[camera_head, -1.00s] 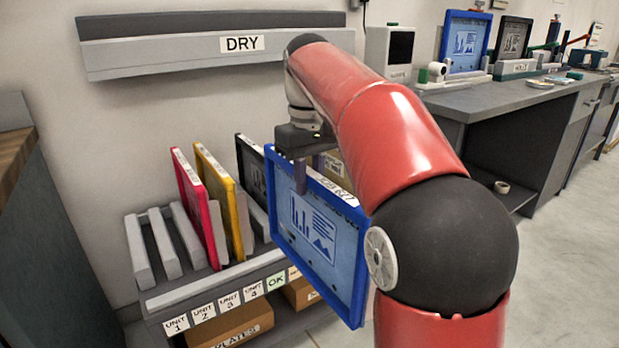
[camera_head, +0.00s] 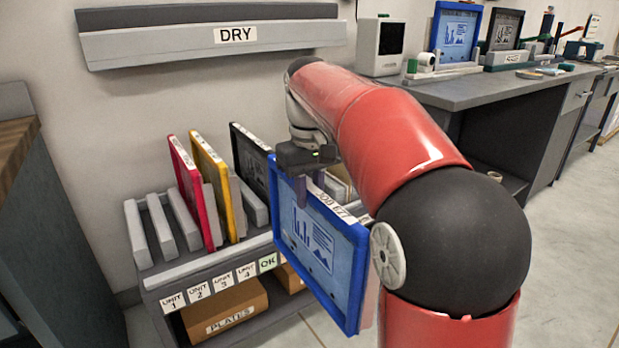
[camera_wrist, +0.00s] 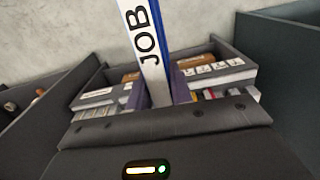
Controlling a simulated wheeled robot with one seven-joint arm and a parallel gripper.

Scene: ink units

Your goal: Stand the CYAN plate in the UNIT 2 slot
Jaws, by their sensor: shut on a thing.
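No plate with a clearly cyan frame shows. My gripper (camera_head: 303,178) is shut on the top edge of a blue-framed plate (camera_head: 312,236) with a pale blue printed face. The plate hangs upright in front of the rack's right end, and its white "JOB" edge (camera_wrist: 150,48) shows between the jaws in the wrist view. The rack (camera_head: 207,262) carries labels UNIT 1 to UNIT 4 and OK. The UNIT 2 label (camera_head: 197,291) is on its front, and the slot behind it, between grey dividers, looks empty. My arm hides the rack's right side.
A red plate (camera_head: 186,185) and a yellow plate (camera_head: 212,180) stand in the slots behind UNIT 3 and UNIT 4. A black plate (camera_head: 248,150) stands to their right. A DRY shelf (camera_head: 160,42) is on the wall above. A grey bench (camera_head: 470,90) stands at the right.

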